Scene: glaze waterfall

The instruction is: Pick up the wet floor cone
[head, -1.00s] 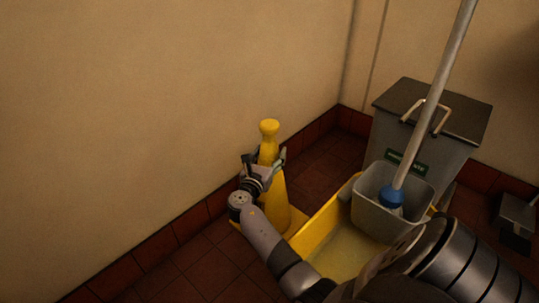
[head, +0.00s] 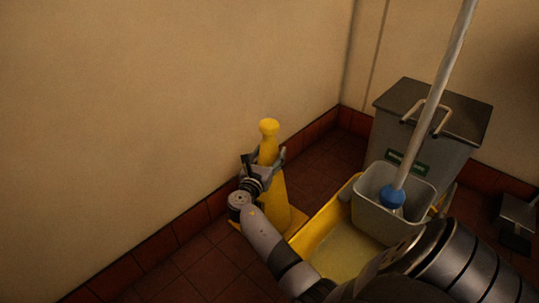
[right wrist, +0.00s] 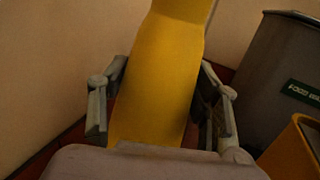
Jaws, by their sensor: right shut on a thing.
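The yellow wet floor cone (head: 273,192) stands upright on the tiled floor near the wall, left of the mop bucket in the head view. My right gripper (head: 266,160) is shut on the cone's upper body, below its rounded top. In the right wrist view the cone (right wrist: 160,75) fills the space between the two fingers of the right gripper (right wrist: 160,110). The gripper and wrist hide part of the cone's left side. My left gripper is not in view.
A yellow mop bucket (head: 318,228) with a grey wringer (head: 371,211) and a long-handled mop (head: 430,100) stands right of the cone. A grey lidded bin (head: 440,158) is behind it. A dustpan-like object (head: 517,222) is at the far right. The wall is close on the left.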

